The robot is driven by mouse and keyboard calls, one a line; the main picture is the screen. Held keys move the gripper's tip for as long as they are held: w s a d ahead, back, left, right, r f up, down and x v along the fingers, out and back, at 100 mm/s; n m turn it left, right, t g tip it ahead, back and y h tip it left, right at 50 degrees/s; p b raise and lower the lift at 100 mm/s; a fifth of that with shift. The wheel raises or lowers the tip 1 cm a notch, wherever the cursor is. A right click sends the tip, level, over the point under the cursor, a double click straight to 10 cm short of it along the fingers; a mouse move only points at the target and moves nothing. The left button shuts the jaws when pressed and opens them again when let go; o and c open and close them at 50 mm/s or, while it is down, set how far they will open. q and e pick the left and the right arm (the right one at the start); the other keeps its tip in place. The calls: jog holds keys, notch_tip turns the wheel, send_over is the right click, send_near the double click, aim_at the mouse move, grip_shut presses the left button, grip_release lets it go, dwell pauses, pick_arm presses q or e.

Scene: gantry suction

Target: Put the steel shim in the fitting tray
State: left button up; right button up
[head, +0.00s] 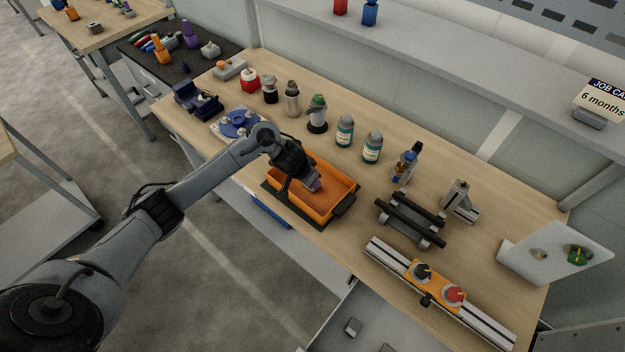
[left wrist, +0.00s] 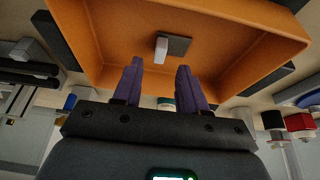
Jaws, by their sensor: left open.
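The orange tray (head: 343,207), which I take as the fitting tray, sits on the wooden bench in a dark holder. My left gripper (head: 314,186) reaches down over the tray, hiding part of its inside. In the left wrist view the purple fingers (left wrist: 160,70) are apart with nothing between them. Ahead of them, against the inside of the orange tray (left wrist: 112,35), are a flat dark grey square plate (left wrist: 178,45) and a small pale block (left wrist: 161,50) overlapping its edge. The plate may be the steel shim; I cannot be sure. My right gripper is out of view.
Bottles (head: 345,131) line the bench behind the tray. A blue round fixture (head: 238,124) stands to its left, a black-railed stand (head: 411,220) to its right. An orange panel with knobs (head: 438,284) sits front right. Below it, an open drawer holds small grey blocks (head: 353,327).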

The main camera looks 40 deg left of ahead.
pick_arm(q)
jog(key=p+v, duration=0.2)
jog(key=v, duration=0.5)
jog(key=s+d+f+m+t, duration=0.1)
jog(key=s+d+f+m, duration=0.15)
jog(key=d, duration=0.45)
jog(key=s+d+f+m+t, duration=0.1)
jog(key=s+d, duration=0.3)
jog(key=d, duration=0.3)
jog(key=s+r+n+g, duration=0.2)
jog(key=s+g, duration=0.1)
jog(key=s, duration=1.6)
jog(key=shift+s+a, duration=0.25)
jog(key=shift+s, duration=0.15)
